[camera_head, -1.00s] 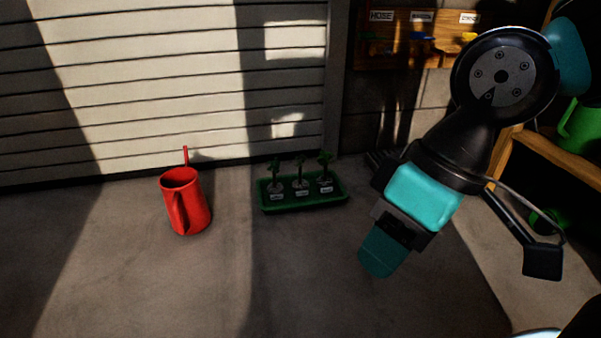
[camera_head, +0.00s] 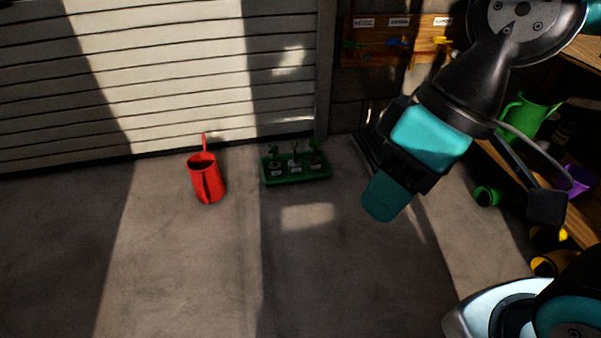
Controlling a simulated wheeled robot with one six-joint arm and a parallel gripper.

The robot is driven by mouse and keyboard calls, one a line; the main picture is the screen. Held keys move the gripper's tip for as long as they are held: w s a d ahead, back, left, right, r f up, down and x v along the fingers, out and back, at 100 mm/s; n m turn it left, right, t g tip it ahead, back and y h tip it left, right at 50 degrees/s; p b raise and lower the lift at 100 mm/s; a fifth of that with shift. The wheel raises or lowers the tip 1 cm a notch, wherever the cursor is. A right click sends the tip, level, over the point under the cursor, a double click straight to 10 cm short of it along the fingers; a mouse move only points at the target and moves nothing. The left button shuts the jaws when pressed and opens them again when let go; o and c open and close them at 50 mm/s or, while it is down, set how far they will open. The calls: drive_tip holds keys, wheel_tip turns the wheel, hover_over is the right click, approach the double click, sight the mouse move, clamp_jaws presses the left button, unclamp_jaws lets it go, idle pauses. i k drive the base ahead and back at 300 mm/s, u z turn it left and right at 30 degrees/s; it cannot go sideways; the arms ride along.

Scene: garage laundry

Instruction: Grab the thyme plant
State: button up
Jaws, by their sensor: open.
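Three small potted seedlings stand in a row in a green tray (camera_head: 298,180) on the concrete floor, near the garage door. They are a left plant (camera_head: 274,158), a middle plant (camera_head: 296,157) and a right plant (camera_head: 315,155). Each has a small white label, too small to read, so I cannot tell which is thyme. My gripper (camera_head: 382,197) hangs to the right of the tray, apart from it and empty. Its teal finger points down and left. The gap between the fingers is hard to see from this side.
A red watering can (camera_head: 207,183) stands on the floor left of the tray. A wooden rack with labels (camera_head: 392,38) hangs on the back wall. At right, a shelf holds a green can (camera_head: 527,117), with pots on the floor below. The front floor is clear.

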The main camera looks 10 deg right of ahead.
sight(295, 164)
drive_tip(key=u, duration=0.65)
drive_tip(key=i, duration=2)
drive_tip(key=z, duration=0.7)
